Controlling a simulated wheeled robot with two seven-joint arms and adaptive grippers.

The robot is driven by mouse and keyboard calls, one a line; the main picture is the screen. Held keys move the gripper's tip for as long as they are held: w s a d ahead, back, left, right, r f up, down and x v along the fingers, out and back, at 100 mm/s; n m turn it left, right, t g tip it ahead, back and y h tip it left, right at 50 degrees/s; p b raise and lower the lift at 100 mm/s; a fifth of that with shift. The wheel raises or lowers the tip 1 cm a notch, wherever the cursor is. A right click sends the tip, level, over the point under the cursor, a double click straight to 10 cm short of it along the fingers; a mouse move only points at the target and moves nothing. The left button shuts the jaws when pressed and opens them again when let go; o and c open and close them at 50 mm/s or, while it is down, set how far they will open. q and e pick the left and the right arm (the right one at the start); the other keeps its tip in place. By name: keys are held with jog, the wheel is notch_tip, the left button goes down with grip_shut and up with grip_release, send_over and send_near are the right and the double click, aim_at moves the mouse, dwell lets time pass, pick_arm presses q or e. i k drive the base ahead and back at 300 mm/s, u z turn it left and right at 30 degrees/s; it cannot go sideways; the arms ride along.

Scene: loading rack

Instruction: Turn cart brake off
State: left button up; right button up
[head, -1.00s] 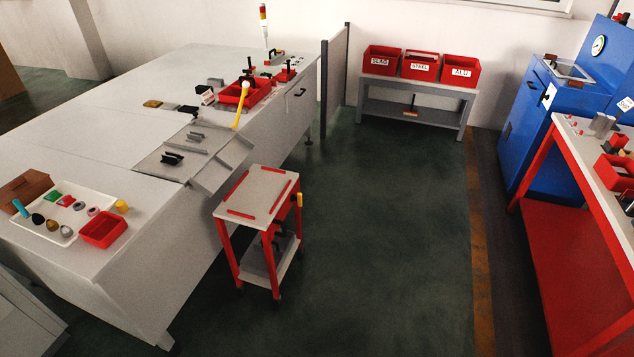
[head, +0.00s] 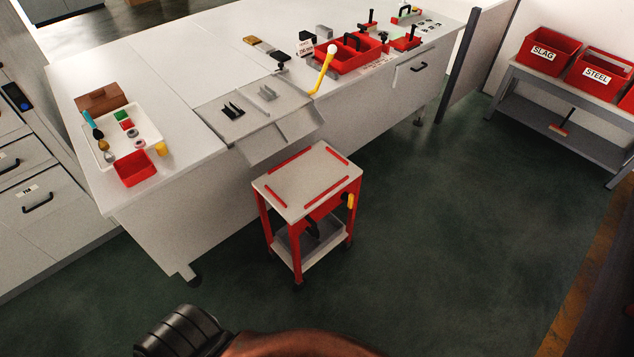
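The cart (head: 306,181) is a small red-framed trolley with a grey top edged by red strips and a lower grey shelf (head: 312,244). It stands on the floor beside the long grey workbench, below a sloped metal chute. A yellow handle (head: 350,201) sits on the cart's right side, near the top; it looks like the brake lever, but its setting is too small to tell. A black part shows under the cart top, partly hidden. Part of my own arm shows at the bottom edge of the head view. Neither gripper's fingers are in view.
The workbench (head: 150,215) carries a white tray (head: 104,151), a red bin (head: 135,170) and a yellow lever (head: 322,72). A side table (head: 560,98) with labelled red bins stands at the upper right. The dark green floor right of the cart is clear.

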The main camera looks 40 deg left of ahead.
aim_at(350, 198)
jog(key=u, duration=1)
jog(key=i, duration=0.9)
jog(key=u, duration=0.85)
